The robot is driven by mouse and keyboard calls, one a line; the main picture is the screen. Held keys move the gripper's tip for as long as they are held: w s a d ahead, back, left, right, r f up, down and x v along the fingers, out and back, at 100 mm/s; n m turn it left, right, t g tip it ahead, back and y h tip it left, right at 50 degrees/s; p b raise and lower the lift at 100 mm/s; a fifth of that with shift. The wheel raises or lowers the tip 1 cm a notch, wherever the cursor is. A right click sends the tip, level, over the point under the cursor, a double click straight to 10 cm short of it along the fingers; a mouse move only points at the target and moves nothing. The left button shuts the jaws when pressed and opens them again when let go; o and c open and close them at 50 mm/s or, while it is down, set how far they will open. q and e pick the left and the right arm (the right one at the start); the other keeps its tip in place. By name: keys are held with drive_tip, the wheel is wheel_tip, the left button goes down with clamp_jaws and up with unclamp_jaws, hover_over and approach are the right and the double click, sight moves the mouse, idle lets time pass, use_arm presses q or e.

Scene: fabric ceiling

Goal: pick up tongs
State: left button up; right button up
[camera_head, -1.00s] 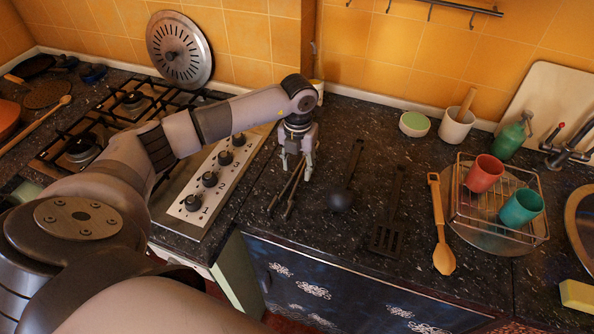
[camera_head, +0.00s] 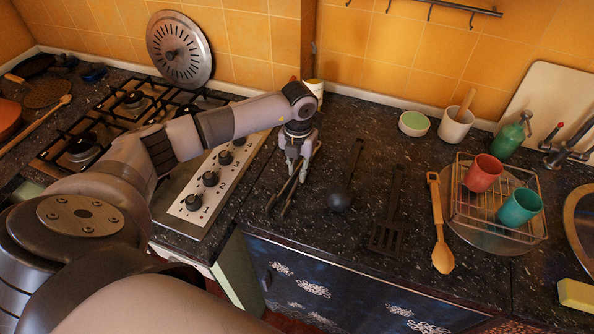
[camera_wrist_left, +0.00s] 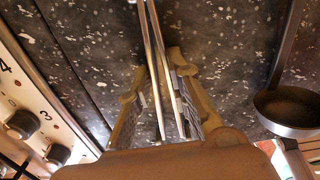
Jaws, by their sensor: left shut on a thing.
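The dark metal tongs (camera_head: 285,203) lie on the speckled black countertop, just right of the stove's knob panel. My left gripper (camera_head: 297,176) is down over their upper part, its fingers on either side of them. In the left wrist view the two thin arms of the tongs (camera_wrist_left: 152,40) run between the fingers of my left gripper (camera_wrist_left: 158,85), which is shut on them. The gripper hides part of the tongs. My right gripper is in no view.
A black ladle (camera_head: 340,196) lies close to the right of the tongs, then a slotted spatula (camera_head: 387,225) and a wooden spoon (camera_head: 441,235). The gas stove (camera_head: 130,115) is to the left. A wire rack (camera_head: 500,232) holds a red cup and a teal cup.

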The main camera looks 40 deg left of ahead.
use_arm(q)
drive_tip(key=shift+r, duration=0.1)
clamp_jaws()
drive_tip(key=shift+w+r, duration=0.1)
drive_tip(key=shift+r, duration=0.35)
wheel_tip(320, 180, up, 19)
drive_tip(key=b, duration=0.3)
drive_tip(key=shift+b, duration=0.35)
